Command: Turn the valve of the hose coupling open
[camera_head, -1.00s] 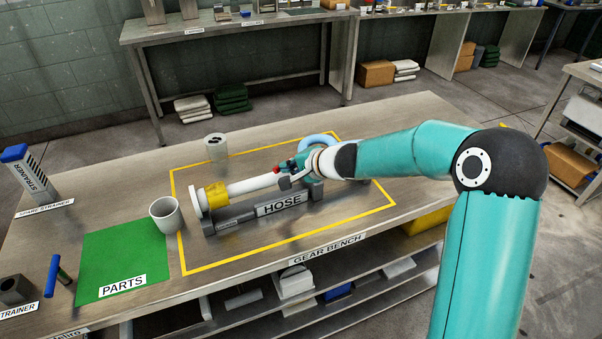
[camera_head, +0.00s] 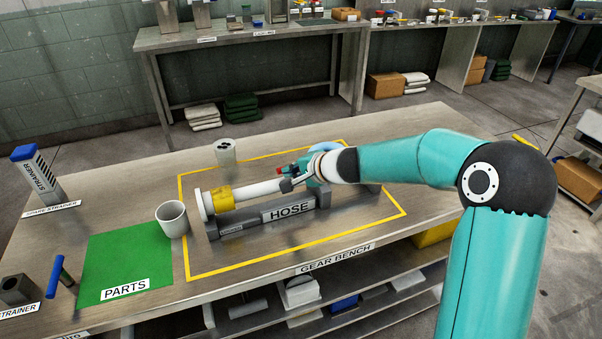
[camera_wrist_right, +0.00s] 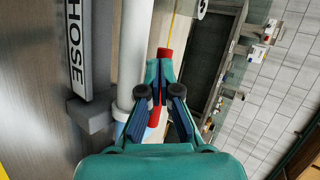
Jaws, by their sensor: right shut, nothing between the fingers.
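The hose coupling lies along a grey stand labelled HOSE (camera_head: 290,208). It has a white pipe (camera_head: 252,190), a yellow band (camera_head: 219,199) and a white end flange. A red part (camera_head: 282,170), apparently the valve handle, shows at my right gripper (camera_head: 291,181). In the right wrist view my right gripper (camera_wrist_right: 161,76) is shut with nothing held, beside the white pipe (camera_wrist_right: 133,50). Red shows just beyond its fingertips and again between the fingers lower down. The fingers partly hide the valve, so I cannot tell whether they touch it. My left gripper is not in view.
A yellow outline (camera_head: 240,270) surrounds the stand on the bench. A white mug (camera_head: 172,219) and a green PARTS mat (camera_head: 125,262) lie to the left. A grey cylinder (camera_head: 225,151) stands behind the pipe. The bench in front of the stand is clear.

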